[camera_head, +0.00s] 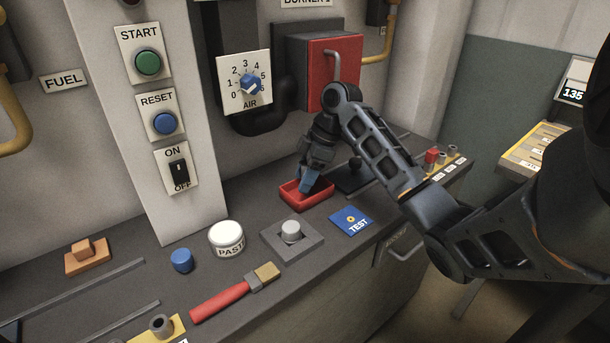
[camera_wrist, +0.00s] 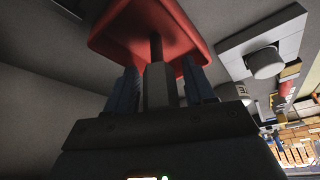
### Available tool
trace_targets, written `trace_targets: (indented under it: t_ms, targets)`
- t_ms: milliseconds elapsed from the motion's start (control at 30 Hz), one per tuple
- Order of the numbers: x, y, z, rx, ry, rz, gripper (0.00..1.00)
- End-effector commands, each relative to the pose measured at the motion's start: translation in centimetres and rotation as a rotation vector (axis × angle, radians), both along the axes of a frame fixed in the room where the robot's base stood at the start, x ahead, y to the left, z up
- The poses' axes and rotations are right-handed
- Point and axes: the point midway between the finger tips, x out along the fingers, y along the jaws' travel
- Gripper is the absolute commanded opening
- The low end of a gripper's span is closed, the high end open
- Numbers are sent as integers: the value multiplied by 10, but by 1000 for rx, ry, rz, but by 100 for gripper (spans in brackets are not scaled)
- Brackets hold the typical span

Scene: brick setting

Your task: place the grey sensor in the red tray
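The red tray (camera_head: 308,203) lies on the dark bench top below the red box. My gripper (camera_head: 308,187) points down into the tray, its blue fingers inside the rim. In the wrist view, my gripper (camera_wrist: 159,75) has a grey six-sided piece with a thin dark stem between its fingers, which I take as the grey sensor (camera_wrist: 160,88). In the head view the sensor is hidden by the fingers.
A grey plate with a pale round knob (camera_head: 291,231) and a blue TEST card (camera_head: 351,220) lie just in front of the tray. A white PASTE jar (camera_head: 227,238), a blue cap (camera_head: 182,260) and a red-handled brush (camera_head: 235,292) lie left. The red box (camera_head: 333,80) stands behind.

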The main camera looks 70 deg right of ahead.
Motion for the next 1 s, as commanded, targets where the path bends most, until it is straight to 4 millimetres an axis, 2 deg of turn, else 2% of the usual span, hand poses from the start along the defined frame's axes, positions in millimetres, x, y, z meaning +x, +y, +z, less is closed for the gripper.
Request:
trace_targets:
  t_ms: [267,433,567,800,1000]
  targets:
    - [0,0,1,0,0,0,59]
    - [-2,-2,11,-3,-3,1,59]
    - [-9,-6,30,-4,-2,1,59]
    - [-27,-16,79,-6,0,0,59]
    - [-37,-21,105,-5,0,-1,59]
